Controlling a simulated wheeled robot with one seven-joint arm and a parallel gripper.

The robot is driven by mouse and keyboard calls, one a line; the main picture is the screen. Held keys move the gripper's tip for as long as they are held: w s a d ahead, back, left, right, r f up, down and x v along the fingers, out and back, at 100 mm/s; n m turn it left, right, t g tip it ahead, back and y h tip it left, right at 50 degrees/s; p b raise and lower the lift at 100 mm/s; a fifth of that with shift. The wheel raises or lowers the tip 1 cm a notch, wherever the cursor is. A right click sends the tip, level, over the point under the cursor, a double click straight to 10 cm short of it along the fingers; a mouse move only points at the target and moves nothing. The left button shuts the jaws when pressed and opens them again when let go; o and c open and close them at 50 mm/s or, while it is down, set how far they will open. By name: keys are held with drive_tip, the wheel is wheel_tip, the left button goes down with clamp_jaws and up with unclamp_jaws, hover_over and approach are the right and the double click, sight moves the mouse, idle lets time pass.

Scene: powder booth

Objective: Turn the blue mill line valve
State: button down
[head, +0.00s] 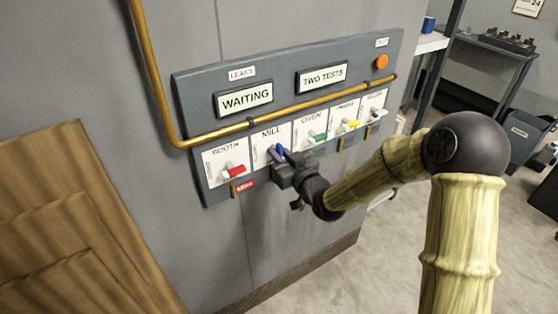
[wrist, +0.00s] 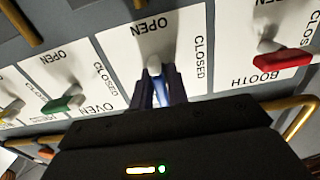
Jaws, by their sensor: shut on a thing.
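The blue mill valve handle (head: 279,152) is on the white plate marked MILL, second from the left on the grey wall panel. My gripper (head: 284,158) is at that plate, shut on the blue handle. In the wrist view the handle (wrist: 157,88) shows between the fingers, below its pale pivot. That view is upside down, with OPEN above the pivot and CLOSED to its right. The gripper body hides the lower part of the plate, and the handle's exact angle is hard to tell.
The red booth handle (head: 234,172) is to the left, the green oven handle (head: 318,137) to the right, with yellow (head: 350,124) beyond. A brass pipe (head: 225,132) crosses above the plates. Displays read WAITING (head: 246,97) and TWO TESTS (head: 323,76). An orange button (head: 381,62) is upper right.

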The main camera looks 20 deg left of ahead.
drive_tip(key=shift+f, duration=0.15)
idle(0.3)
drive_tip(key=c, duration=1.5)
unclamp_jaws()
drive_tip(key=shift+n, duration=0.3)
drive_tip(key=b+v, duration=0.5)
drive_tip(key=v, duration=1)
drive_tip(key=shift+w+d, duration=0.1)
drive_tip(key=shift+d, duration=0.05)
drive_tip(key=shift+d+b, duration=0.1)
drive_tip(key=shift+b, duration=0.35)
